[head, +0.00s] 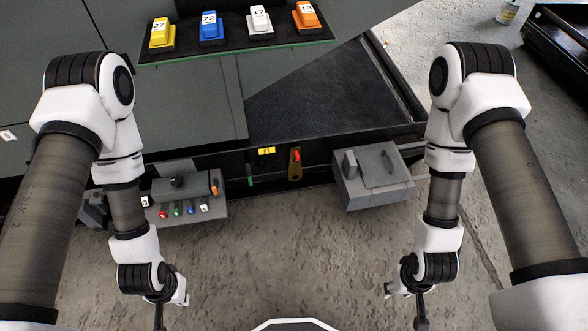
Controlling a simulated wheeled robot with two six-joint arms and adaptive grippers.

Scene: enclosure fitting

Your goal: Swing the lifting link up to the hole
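A small brass-coloured link (294,168) with a red part (296,155) at its top is on the dark front edge of the enclosure. It looks like the lifting link, but I cannot be sure. A thin green piece (250,175) hangs to its left, below a yellow label (266,151). The hole is too small to make out. My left gripper (159,316) is at the lower left and my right gripper (420,322) at the lower right, both well away from the link. Both point downward and are partly cut off, so their opening does not show.
A grey box (215,208) with coloured buttons stands left of the link. A grey box with a handle (350,195) stands to its right. A shelf (235,57) with yellow, blue, white and orange numbered blocks is above. The concrete floor (290,270) between my arms is clear.

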